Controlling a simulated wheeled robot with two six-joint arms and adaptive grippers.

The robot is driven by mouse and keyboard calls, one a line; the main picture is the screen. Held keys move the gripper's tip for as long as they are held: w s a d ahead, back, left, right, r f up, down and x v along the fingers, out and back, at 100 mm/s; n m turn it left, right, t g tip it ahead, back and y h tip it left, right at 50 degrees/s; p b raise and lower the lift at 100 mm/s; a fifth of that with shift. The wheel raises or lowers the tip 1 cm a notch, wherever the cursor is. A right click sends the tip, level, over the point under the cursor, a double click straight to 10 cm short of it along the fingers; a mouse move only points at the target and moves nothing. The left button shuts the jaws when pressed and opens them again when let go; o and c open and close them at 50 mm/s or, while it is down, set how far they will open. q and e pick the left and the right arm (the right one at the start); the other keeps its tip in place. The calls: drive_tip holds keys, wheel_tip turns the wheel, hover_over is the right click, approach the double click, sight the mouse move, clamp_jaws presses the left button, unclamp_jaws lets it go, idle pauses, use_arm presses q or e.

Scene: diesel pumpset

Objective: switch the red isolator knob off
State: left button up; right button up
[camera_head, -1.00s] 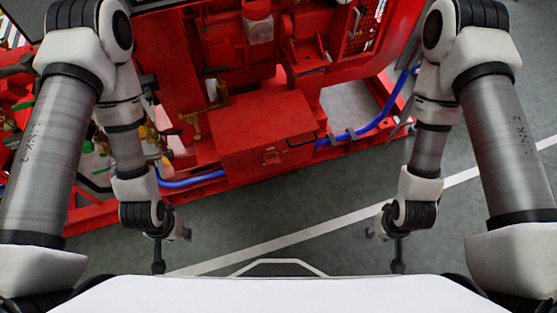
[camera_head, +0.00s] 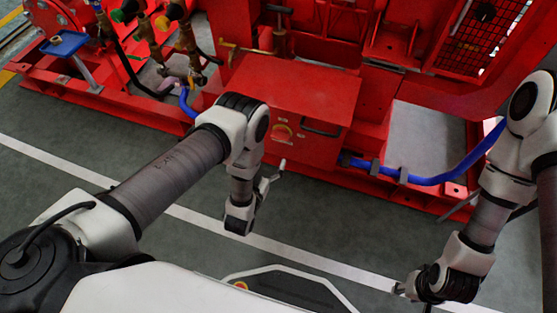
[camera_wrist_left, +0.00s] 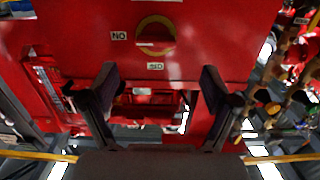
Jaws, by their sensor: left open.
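The red isolator knob (camera_head: 283,133) sits in a yellow ring on the front of the red box (camera_head: 317,95). In the left wrist view the knob (camera_wrist_left: 155,42) is at the top middle, its bar lying about level, with a label at its left reading like an upside-down ON and another label below it. My left gripper (camera_head: 273,178) is in front of the box, apart from the knob. In the left wrist view its fingers (camera_wrist_left: 158,88) are spread with nothing between them. My right gripper (camera_head: 403,290) is low at the right, its jaws too small to judge.
A black handle (camera_head: 321,128) is beside the knob on the box front. A blue hose (camera_head: 440,178) runs along the red base frame. Brass valves and pipes (camera_head: 185,50) and a blue stand (camera_head: 65,43) are at the left. Grey floor with a white line lies in front.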

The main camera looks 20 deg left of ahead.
sight(279, 139)
use_arm(q)
drive_tip(key=shift+t, duration=0.5)
drive_tip(key=w, duration=0.2)
drive_tip(key=w+b, duration=0.1)
drive_tip(key=w, duration=0.2)
drive_tip(key=w+d+b, duration=0.1)
drive_tip(key=w, duration=0.2)
drive_tip(key=c, duration=1.2)
use_arm(e)
wheel_tip(279, 139, down, 3)
drive_tip(key=shift+f, duration=0.15)
